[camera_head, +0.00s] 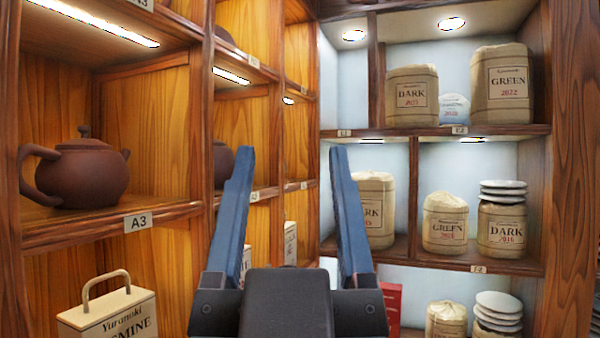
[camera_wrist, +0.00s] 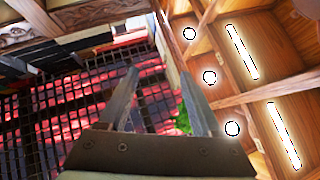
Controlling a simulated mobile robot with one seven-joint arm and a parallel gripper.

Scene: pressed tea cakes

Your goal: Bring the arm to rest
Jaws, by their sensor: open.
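My gripper (camera_head: 293,165) stands up in the lower middle of the head view, its two blue fingers spread wide with nothing between them. It also shows in the wrist view (camera_wrist: 158,88), again open and empty. In the head view it is in front of the corner between the wooden shelves on the left and the pale-backed shelves on the right. I cannot see it touching anything. The rest of my arm is mostly hidden.
A brown teapot (camera_head: 85,172) sits in the compartment labelled A3 (camera_head: 138,221). Below is a jasmine box (camera_head: 108,312). Wrapped tea packs, including a dark one (camera_head: 411,95) and a green one (camera_head: 500,85), fill the right shelves. The wrist view shows a dark lattice (camera_wrist: 60,125) and lit shelves.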

